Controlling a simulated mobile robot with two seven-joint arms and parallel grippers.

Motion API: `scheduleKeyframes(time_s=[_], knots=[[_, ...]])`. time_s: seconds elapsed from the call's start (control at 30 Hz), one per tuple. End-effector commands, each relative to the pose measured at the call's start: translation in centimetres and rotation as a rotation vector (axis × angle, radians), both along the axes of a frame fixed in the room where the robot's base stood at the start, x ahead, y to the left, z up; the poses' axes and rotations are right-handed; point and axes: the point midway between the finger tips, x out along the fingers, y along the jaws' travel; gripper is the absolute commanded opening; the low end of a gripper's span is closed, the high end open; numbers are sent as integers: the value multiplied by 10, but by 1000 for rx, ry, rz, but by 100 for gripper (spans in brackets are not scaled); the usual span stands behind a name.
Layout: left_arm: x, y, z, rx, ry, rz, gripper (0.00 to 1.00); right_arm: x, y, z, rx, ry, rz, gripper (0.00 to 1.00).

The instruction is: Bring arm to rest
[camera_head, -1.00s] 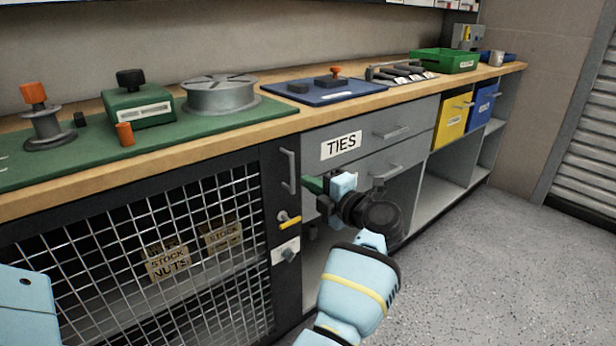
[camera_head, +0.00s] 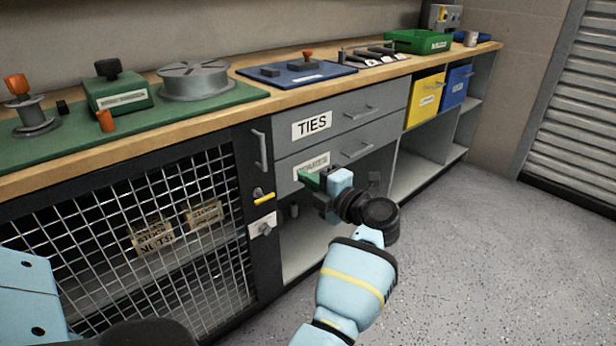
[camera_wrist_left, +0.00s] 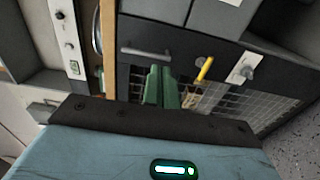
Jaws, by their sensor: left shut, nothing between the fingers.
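Any gap to the drawer front is hard to judge. In the left wrist view the green fingers (camera_wrist_left: 160,86) are shut and empty, pointing toward the cabinet front.
The mesh cabinet door (camera_head: 130,240) has a yellow handle (camera_head: 265,198) and a grey bar handle. The wooden worktop (camera_head: 215,112) carries a green mat, a spool, a blue tray (camera_head: 295,75) and a green bin (camera_head: 418,41). Speckled floor (camera_head: 480,260) at right is clear.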

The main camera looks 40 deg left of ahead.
Motion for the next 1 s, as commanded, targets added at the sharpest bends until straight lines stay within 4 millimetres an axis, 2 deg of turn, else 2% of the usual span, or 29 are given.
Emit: scheduleKeyframes(time_s=[0.43,0.57,0.77,1.0], knots=[[-1,0,-1,2,2,-1,0,10,1,2,1,-21,-1,0],[-6,3,-8,51,29,-23,0,10,0,2,1,-20,0,0],[-25,4,-37,284,171,-172,0,8,0,2,2,-16,-1,0],[-52,-24,-87,565,422,-462,0,1,0,0,0,-2,0,0]])
